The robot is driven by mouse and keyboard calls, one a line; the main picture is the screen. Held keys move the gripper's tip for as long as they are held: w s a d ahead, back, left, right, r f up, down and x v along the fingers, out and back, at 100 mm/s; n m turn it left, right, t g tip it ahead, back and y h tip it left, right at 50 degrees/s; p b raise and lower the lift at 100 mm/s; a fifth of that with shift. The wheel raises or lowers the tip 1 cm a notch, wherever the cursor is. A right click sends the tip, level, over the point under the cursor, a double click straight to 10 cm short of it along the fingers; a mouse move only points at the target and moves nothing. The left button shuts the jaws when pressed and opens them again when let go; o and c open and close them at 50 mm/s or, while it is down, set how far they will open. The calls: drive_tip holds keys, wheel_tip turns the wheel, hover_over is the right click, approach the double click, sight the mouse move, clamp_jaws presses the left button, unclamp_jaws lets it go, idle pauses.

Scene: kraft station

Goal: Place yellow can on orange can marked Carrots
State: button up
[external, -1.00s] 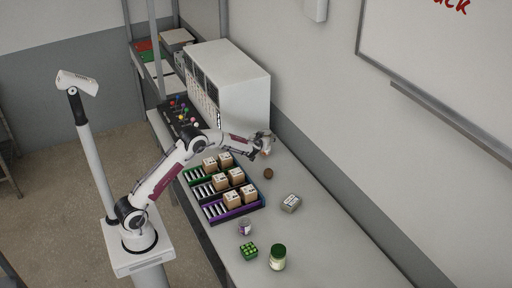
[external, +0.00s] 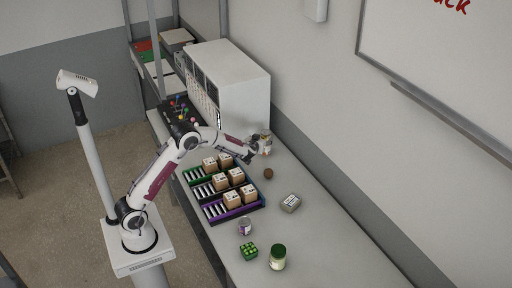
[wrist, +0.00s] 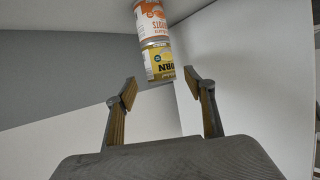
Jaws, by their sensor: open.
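The orange can (wrist: 151,20) with carrots lettering shows in the wrist view, which is upside down, with the grey table at the top. The yellow can (wrist: 158,62), labelled corn, rests on the orange can's top end, and the two look lined up as an upright stack. My gripper (wrist: 161,84) is open, with its two fingers apart on either side of the yellow can's free end. The fingers do not appear to touch it. In the external view my gripper (external: 257,147) is beside the cans, which are small and partly hidden there.
A white cabinet (external: 235,85) stands just behind the cans. A brown round object (external: 268,173), a grey tin (external: 291,203), a green-lidded jar (external: 278,257) and a small silver can (external: 245,226) stand on the table (external: 330,250). Racks with small boxes (external: 232,199) are nearer my base.

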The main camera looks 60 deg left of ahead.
drive_tip(key=shift+v, duration=2.5)
drive_tip(key=shift+d, duration=0.1)
